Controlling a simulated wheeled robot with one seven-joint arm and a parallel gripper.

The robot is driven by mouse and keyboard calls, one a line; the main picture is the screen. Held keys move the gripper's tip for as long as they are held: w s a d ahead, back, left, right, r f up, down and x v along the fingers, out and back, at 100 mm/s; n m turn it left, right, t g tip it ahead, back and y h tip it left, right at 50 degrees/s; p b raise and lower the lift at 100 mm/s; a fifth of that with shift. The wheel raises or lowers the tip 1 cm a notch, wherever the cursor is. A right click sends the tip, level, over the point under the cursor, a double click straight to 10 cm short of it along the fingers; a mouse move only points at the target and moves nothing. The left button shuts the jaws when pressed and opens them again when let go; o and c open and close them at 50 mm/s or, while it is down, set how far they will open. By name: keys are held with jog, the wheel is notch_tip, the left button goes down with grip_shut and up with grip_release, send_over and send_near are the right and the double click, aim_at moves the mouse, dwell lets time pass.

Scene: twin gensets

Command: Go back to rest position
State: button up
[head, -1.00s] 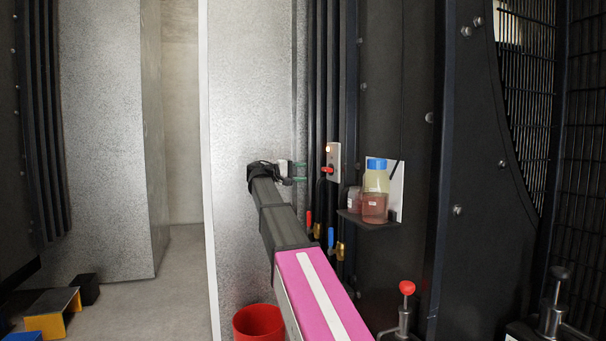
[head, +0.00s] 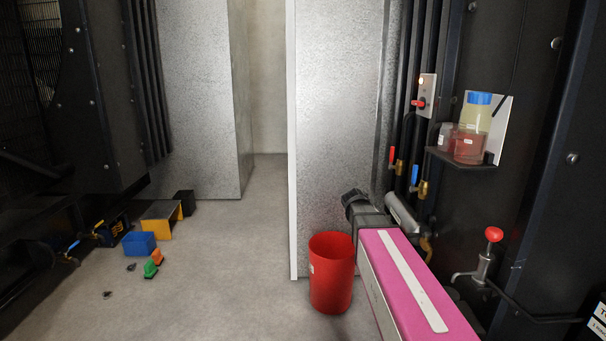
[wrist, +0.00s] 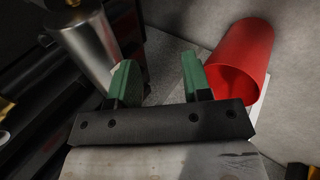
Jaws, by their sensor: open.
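My gripper (wrist: 157,72) shows in the wrist view with its two green fingers apart and nothing between them. Behind and around the fingers are a red bucket on the right and a grey metal cylinder at upper left. In the head view my pink arm reaches forward from the lower right, and its dark end sits low, just right of the red bucket (head: 331,275). The fingers are hidden there.
A shelf (head: 462,160) on the right genset holds a blue-capped bottle (head: 473,127) and a small jar. Red-handled (head: 391,158) and blue-handled valves are below left of it. A red-knobbed fitting (head: 493,235) stands at right.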

jog(key=s+a+f+m+g+y, duration=0.1)
jog(key=s+a+f+y, duration=0.2)
jog(key=s+f, duration=0.4)
jog(key=s+a+f+m+y, duration=0.1)
jog(key=s+a+f+y, duration=0.3)
jog(key=s+f, duration=0.4)
jog(key=shift+s+a+f+g, duration=0.35)
jog(key=shift+s+a, duration=0.3)
jog(key=shift+s, duration=0.5)
